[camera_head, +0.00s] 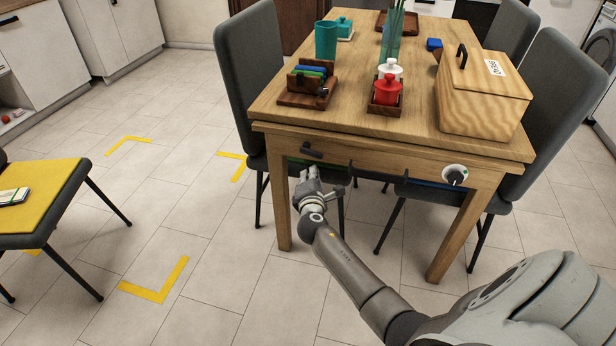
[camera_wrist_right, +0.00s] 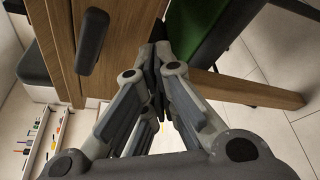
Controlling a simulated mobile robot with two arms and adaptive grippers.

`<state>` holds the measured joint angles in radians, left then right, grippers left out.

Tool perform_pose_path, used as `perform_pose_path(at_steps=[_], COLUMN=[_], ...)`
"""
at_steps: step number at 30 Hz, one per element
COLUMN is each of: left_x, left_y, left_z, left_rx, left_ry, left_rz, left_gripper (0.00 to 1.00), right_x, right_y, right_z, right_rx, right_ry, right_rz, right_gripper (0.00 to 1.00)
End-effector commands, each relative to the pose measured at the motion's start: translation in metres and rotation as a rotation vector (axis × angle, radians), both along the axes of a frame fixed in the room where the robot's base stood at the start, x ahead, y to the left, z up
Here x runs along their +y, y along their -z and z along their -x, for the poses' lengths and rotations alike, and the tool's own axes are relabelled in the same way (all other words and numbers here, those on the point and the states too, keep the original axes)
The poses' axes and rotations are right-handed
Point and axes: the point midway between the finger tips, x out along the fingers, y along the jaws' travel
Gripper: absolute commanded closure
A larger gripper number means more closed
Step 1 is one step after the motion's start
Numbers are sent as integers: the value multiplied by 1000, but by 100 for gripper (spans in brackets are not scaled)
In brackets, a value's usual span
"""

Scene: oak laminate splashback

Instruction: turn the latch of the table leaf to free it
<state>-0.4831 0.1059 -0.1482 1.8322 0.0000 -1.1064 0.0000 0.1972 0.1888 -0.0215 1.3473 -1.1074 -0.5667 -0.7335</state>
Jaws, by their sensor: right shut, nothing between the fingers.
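The wooden table (camera_head: 400,158) has a black bar-shaped latch (camera_head: 312,153) at the left of its front edge, lying nearly level with a slight tilt in the head view. The latch also shows in the right wrist view (camera_wrist_right: 92,40), on the wood left of the fingers. My right gripper (camera_head: 311,173) is just below the latch, in front of the table front. It is shut and empty, and its fingertips (camera_wrist_right: 158,58) appear apart from the latch. A round white dial with a black knob (camera_head: 455,176) sits at the right of the same front. My left gripper is not in view.
On the table stand a wooden box (camera_head: 482,95), a red jar (camera_head: 387,90), a teal cup (camera_head: 326,40) and a small rack (camera_head: 307,84). Grey chairs (camera_head: 250,70) flank the table. A yellow-seated chair (camera_head: 45,195) is at the left. The floor between is clear.

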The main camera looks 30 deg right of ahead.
Motion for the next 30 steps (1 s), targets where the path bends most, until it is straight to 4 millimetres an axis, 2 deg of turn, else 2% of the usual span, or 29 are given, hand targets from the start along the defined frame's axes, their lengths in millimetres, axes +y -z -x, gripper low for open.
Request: perform_pose_path(at_steps=[10,24,30], left_x=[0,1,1], left_y=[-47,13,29], left_z=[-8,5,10], left_rx=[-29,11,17], left_ry=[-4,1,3], left_rz=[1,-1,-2], left_gripper=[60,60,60], right_x=[-8,40,55], right_y=[16,-10,-17], right_z=[-1,46,62], right_rx=[-2,-1,-2], right_ry=[0,-2,0], right_rz=[-1,-4,-1], right_gripper=[100,100,100])
